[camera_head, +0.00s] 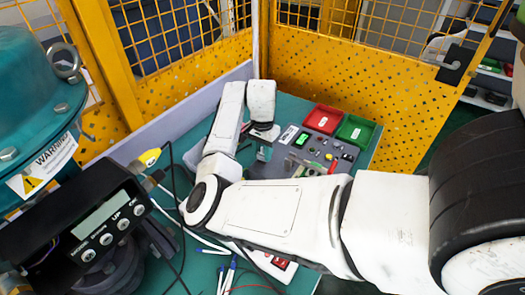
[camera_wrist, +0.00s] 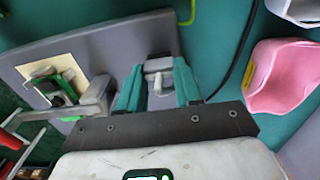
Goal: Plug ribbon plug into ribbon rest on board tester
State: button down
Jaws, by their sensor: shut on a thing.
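In the wrist view my gripper (camera_wrist: 158,82) has its two teal fingers on either side of a small pale grey block, which I take to be the ribbon plug (camera_wrist: 159,67). The fingers are over the grey panel of the board tester (camera_wrist: 105,45). A small dark patch shows just beyond the plug, and I cannot tell whether it is the ribbon rest or whether the plug touches it. A cream and green board with a grey clamp (camera_wrist: 52,84) lies to the left.
A red tray (camera_head: 323,119) and a green tray (camera_head: 356,130) stand at the back right of the teal bench. A black positioner box (camera_head: 85,225) and cables are at the left. A pink container (camera_wrist: 283,77) and a dark cable are right of the fingers.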

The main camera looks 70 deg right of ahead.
jog(key=shift+f, duration=0.5)
dwell(1.4)
jog(key=c, duration=0.7)
grip_release()
jog(key=shift+o, duration=0.5)
jog(key=shift+r, duration=0.1)
jog(key=shift+o, duration=1.2)
jog(key=shift+r+p, duration=3.55)
jog(key=shift+p, duration=0.05)
jog(key=shift+s+f, duration=0.1)
